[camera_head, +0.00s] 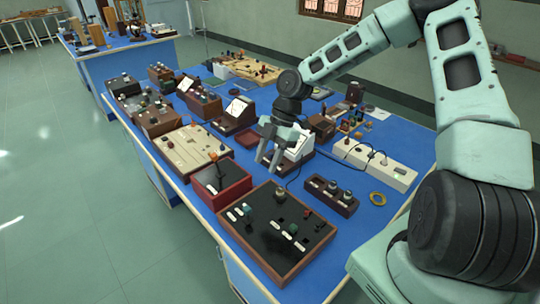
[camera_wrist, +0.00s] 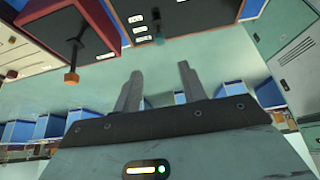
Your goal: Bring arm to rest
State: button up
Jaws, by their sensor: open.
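My gripper (camera_head: 269,155) hangs above the blue-topped bench in the head view, over the area behind the red box. Its two fingers are apart with nothing between them. In the wrist view the open fingers (camera_wrist: 160,88) show with empty space between them. My arm reaches in from the right and bends down to the gripper.
The blue bench (camera_head: 369,214) is crowded with instruments. A black panel box (camera_head: 270,252), a red box (camera_head: 220,185), a socket block (camera_head: 330,195) and a white power strip (camera_head: 375,165) stand near the gripper. Open floor (camera_head: 70,220) lies left.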

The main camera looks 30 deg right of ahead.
jog(key=shift+v, duration=1.05)
